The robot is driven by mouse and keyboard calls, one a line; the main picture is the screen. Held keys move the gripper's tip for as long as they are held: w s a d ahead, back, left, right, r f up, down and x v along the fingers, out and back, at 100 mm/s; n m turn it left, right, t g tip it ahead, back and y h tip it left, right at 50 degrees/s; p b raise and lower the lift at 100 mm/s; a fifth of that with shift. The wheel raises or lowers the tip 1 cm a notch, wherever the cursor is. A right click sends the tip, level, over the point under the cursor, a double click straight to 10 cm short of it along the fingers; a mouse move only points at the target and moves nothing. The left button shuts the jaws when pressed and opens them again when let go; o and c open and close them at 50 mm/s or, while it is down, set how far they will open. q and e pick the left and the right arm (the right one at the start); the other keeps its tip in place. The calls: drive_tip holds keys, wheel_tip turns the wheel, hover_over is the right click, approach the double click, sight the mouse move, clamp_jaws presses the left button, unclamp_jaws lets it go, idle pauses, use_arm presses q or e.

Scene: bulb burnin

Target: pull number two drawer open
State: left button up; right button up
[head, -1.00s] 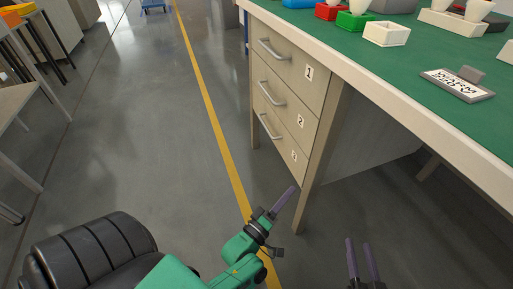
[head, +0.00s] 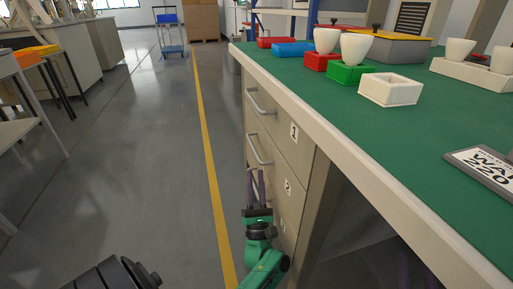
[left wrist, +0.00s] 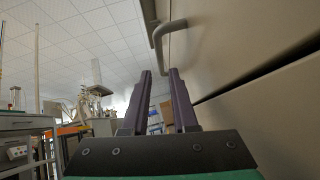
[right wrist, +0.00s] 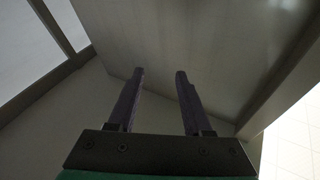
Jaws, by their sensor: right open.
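The number two drawer (head: 275,172) is the middle one of three in the beige cabinet under the bench. It looks closed. Its grey bar handle (head: 258,150) is on the front. My left gripper (head: 256,173) is open and empty, fingers pointing up, just below that handle and close to the drawer fronts. In the left wrist view the fingers (left wrist: 160,75) are apart, with a handle (left wrist: 158,45) above them, not between them. My right gripper (head: 416,262) is dim in the shade under the bench. In the right wrist view its fingers (right wrist: 160,75) are apart and empty.
Drawer one (head: 278,118) is above. Drawer three (head: 286,232) is below, partly hidden by my left arm. The green bench top (head: 400,125) carries bulbs in coloured holders, a white box (head: 390,90) and a sign (head: 485,168). Floor left of the cabinet is clear along a yellow line (head: 205,130).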

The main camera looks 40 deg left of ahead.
sight(254, 147)
use_arm(q)
drive_tip(key=x, duration=0.8)
drive_tip(key=shift+a, duration=0.1)
drive_tip(key=shift+w+a+r, duration=0.25)
drive_tip(key=shift+w+r, duration=0.1)
drive_tip(key=shift+r, duration=0.05)
clamp_jaws()
use_arm(e)
drive_tip(key=shift+t, duration=0.9)
drive_tip(key=r, duration=0.5)
drive_tip(key=shift+w+d+r, duration=0.25)
drive_tip(key=shift+w+d, duration=0.05)
drive_tip(key=shift+w, duration=0.1)
use_arm(q)
drive_tip(key=shift+f, duration=0.1)
